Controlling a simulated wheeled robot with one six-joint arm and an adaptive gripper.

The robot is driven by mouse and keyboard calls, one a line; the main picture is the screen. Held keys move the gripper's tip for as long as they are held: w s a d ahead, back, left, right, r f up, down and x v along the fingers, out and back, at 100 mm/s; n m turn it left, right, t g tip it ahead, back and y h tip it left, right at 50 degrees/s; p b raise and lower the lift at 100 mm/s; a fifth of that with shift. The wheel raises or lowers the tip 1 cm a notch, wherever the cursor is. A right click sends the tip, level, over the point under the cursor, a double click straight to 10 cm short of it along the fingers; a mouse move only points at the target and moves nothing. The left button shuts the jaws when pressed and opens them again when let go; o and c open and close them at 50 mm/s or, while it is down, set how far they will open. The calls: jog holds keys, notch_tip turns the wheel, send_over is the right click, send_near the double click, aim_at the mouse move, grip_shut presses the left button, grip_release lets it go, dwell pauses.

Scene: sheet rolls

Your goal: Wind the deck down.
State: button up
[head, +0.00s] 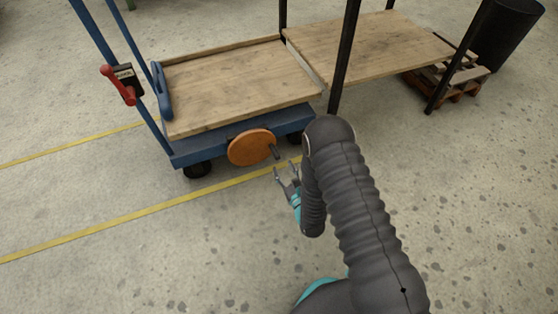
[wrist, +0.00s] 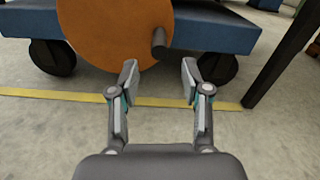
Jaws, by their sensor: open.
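The deck (head: 235,82) is a wooden board with a low rim on a blue wheeled cart. An orange crank wheel (head: 251,148) sits on the cart's near side, with a dark handle peg (head: 275,152) sticking out at its right. In the wrist view the orange wheel (wrist: 112,30) fills the upper middle, and the peg (wrist: 159,42) lies beyond the fingertips, between them sideways. My gripper (head: 287,167) is open and empty, just short of the peg and not touching it. The gripper also shows in the wrist view (wrist: 160,82).
A wooden table (head: 375,42) with dark posts stands against the deck's right side. A red lever (head: 118,86) is on the cart's blue upright. A pallet (head: 455,82) and a black bin (head: 508,32) stand at the right. Yellow lines (head: 130,220) cross the open floor.

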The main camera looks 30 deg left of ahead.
jog(key=shift+v, duration=2.6)
